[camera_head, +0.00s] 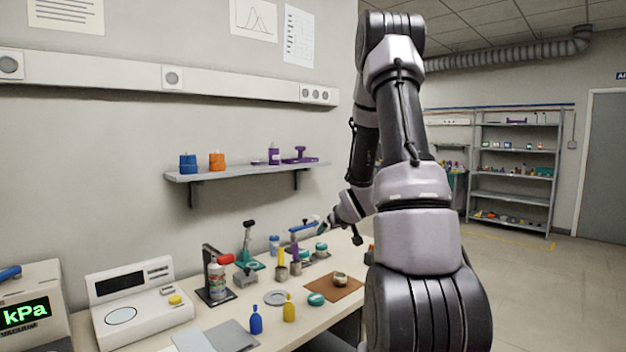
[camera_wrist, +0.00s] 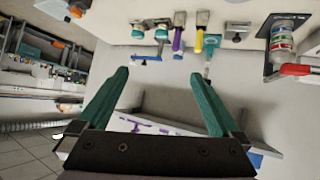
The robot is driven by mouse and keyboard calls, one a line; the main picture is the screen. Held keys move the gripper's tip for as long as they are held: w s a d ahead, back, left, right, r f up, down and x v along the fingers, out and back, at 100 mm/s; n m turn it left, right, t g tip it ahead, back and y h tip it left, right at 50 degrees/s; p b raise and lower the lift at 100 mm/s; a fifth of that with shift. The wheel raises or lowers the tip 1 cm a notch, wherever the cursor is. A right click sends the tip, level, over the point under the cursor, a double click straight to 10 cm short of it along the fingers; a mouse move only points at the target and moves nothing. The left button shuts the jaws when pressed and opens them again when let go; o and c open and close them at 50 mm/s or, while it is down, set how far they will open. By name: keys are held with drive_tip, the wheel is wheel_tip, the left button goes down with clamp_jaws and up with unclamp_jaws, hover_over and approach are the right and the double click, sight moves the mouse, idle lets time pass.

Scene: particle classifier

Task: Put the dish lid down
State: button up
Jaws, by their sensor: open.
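A small round teal disc (camera_head: 316,299), which looks like the dish lid, lies flat on the bench at the left edge of a brown mat (camera_head: 350,290). A small open-looking dish (camera_head: 340,277) sits on that mat, apart from the disc. My gripper (camera_wrist: 155,72) shows two teal fingers spread wide with nothing between them. In the head view it is small and partly hidden by my arm, raised above the back of the bench. I cannot pick out the lid for certain in the wrist view.
A blue bottle (camera_head: 256,320) and a yellow bottle (camera_head: 289,308) stand left of the disc, near a grey ring (camera_head: 275,297). Holders with coloured tools stand behind. A wall shelf (camera_head: 245,171) hangs above. A white balance (camera_head: 135,300) is at left.

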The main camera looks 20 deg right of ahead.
drive_tip(key=s+a+r+m+g, duration=0.1)
drive_tip(key=s+a+r, duration=0.45)
drive_tip(key=r, duration=0.25)
drive_tip(key=s+a+r+m+g, duration=0.1)
drive_tip(key=s+a+r+m, duration=0.1)
drive_tip(key=s+a+r, duration=0.35)
drive_tip(key=s+a+r+y, duration=0.1)
drive_tip(key=s+a+r, duration=0.2)
drive_tip(key=s, duration=0.3)
drive_tip(key=s+a+r+g+y, duration=0.1)
drive_tip(key=s+a+r, duration=0.1)
drive_tip(key=s, duration=0.5)
drive_tip(key=s+a+r+m+y, duration=0.1)
drive_tip(key=s+a+r+y, duration=0.1)
drive_tip(key=s, duration=0.5)
drive_tip(key=a+r, duration=0.1)
drive_tip(key=a, duration=0.1)
drive_tip(key=shift+a+r+g, duration=0.35)
drive_tip(key=shift+a+g, duration=0.05)
